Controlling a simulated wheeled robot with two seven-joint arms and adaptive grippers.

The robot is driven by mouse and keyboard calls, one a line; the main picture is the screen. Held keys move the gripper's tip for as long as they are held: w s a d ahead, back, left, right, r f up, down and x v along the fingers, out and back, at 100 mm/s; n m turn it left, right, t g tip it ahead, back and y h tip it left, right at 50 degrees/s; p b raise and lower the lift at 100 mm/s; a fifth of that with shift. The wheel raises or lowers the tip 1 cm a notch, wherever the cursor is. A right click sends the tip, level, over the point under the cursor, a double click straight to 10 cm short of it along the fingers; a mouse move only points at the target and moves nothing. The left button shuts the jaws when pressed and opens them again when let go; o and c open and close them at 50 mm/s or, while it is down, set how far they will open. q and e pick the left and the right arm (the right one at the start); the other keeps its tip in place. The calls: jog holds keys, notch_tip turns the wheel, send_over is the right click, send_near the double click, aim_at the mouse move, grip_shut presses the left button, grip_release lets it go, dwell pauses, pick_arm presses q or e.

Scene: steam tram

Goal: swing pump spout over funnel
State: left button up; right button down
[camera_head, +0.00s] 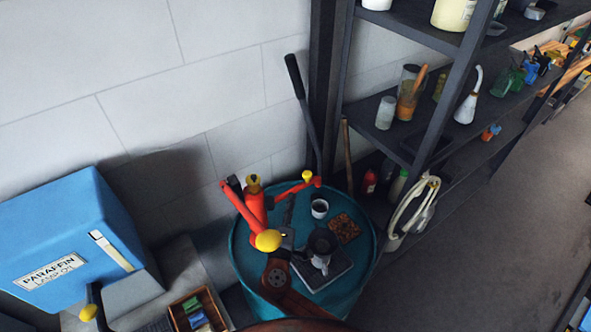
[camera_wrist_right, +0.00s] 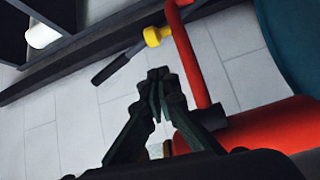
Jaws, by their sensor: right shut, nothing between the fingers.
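The red pump (camera_head: 257,208) stands on a teal drum (camera_head: 250,268). A bent red pipe (camera_head: 231,196) runs at its left side; I cannot tell for sure that it is the spout. A red bar (camera_head: 292,191) reaches right to a yellow part and a long black lever (camera_head: 303,105). A yellow knob (camera_head: 268,240) is at the pump's front. The black funnel (camera_head: 322,241) stands on a dark tray on the drum, right of the pump. My right gripper (camera_head: 289,207) is shut and empty beside the pump; its fingertips (camera_wrist_right: 158,77) show apart from the red pipework (camera_wrist_right: 190,60).
A cup (camera_head: 320,208) and a brown patterned block (camera_head: 345,228) sit on the drum. A blue paraffin box (camera_head: 72,246) and an open box (camera_head: 200,311) of small items are at left. Shelving (camera_head: 410,155) with jars stands at right. The wall is close behind.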

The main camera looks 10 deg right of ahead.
aim_at(295, 190)
jog(key=x, duration=0.3)
jog(key=p+x, duration=0.1)
jog(key=x, duration=0.2)
jog(key=p+x, duration=0.1)
jog(key=x, duration=0.1)
jog(key=shift+w+d+r, duration=0.15)
jog(key=shift+w+d, duration=0.05)
jog(key=shift+d, duration=0.3)
jog(key=shift+w+d, duration=0.15)
jog(key=shift+w, duration=0.1)
jog(key=shift+w+d, duration=0.1)
jog(key=shift+w, duration=0.1)
pick_arm(q)
jog(key=shift+s+r, duration=1.1)
jog(key=shift+s, duration=0.05)
jog(key=shift+a, duration=0.1)
pick_arm(e)
jog(key=shift+s+d+h, duration=0.1)
jog(key=shift+h, duration=0.2)
